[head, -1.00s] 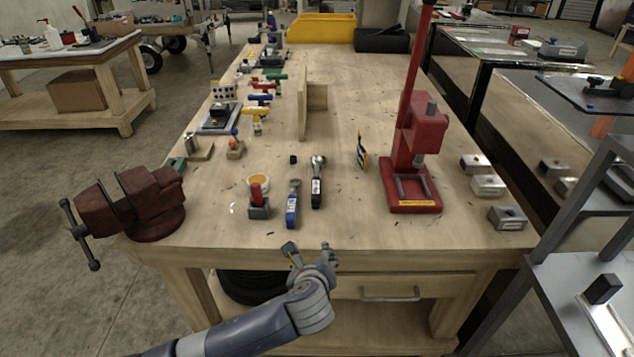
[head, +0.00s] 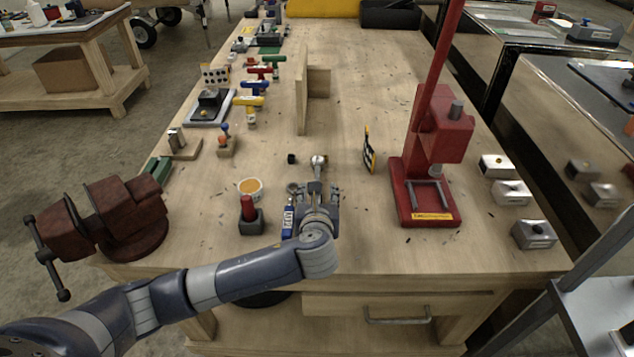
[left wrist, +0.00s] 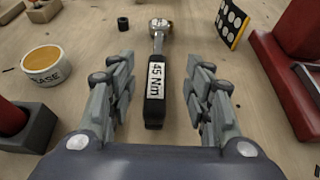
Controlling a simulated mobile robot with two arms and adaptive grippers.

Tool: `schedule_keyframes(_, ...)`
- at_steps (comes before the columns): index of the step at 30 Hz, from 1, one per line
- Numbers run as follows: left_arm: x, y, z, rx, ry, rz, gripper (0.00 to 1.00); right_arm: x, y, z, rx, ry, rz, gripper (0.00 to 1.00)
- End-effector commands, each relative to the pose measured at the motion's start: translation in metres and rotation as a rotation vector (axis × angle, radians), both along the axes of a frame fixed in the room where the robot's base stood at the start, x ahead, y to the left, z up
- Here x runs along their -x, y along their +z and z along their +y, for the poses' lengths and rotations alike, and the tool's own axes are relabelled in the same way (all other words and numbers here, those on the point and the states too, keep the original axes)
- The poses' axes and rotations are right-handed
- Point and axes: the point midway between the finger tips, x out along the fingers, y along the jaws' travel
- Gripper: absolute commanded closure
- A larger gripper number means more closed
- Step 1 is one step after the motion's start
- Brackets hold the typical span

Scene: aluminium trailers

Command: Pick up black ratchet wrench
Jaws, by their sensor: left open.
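The black ratchet wrench (left wrist: 154,99) lies on the bench, its silver head pointing away and a white "45 Nm" label on its black handle. In the head view only its head end (head: 319,161) shows clearly; my gripper hides the handle. My left gripper (head: 322,190) is over the handle end. In the left wrist view my left gripper (left wrist: 161,82) is open, with one finger on each side of the handle and neither touching it. A blue-handled wrench (head: 288,222) lies just left of it, partly hidden. My right gripper is not in view.
A grease tub (head: 250,188) and a red-handled tool in a grey block (head: 250,218) stand to the left. A black-and-yellow dotted card (head: 369,150) and a red press (head: 428,190) stand to the right. A red vise (head: 125,220) is at the near left corner.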

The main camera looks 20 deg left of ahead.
Motion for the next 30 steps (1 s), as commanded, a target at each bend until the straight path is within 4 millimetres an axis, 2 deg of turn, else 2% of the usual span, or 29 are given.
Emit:
schedule_keyframes(3, -0.016, -0.007, 0.005, 0.001, 0.003, 0.001, 0.53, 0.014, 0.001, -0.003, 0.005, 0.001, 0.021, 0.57)
schedule_keyframes(8, -0.027, -0.012, 0.008, 0.002, 0.001, 0.000, 0.53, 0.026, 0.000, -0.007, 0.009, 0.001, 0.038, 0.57)
schedule_keyframes(13, -0.037, -0.018, 0.012, 0.002, 0.002, 0.002, 0.53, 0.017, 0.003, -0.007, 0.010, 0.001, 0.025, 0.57)
schedule_keyframes(19, -0.058, -0.031, 0.021, 0.002, 0.002, -0.001, 0.53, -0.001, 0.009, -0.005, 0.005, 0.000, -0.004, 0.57)
schedule_keyframes(24, -0.070, -0.037, 0.024, 0.003, 0.001, 0.000, 0.53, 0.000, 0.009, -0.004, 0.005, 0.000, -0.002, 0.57)
schedule_keyframes(30, -0.071, -0.038, 0.024, 0.003, 0.000, 0.000, 0.53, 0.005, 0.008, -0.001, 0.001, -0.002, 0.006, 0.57)
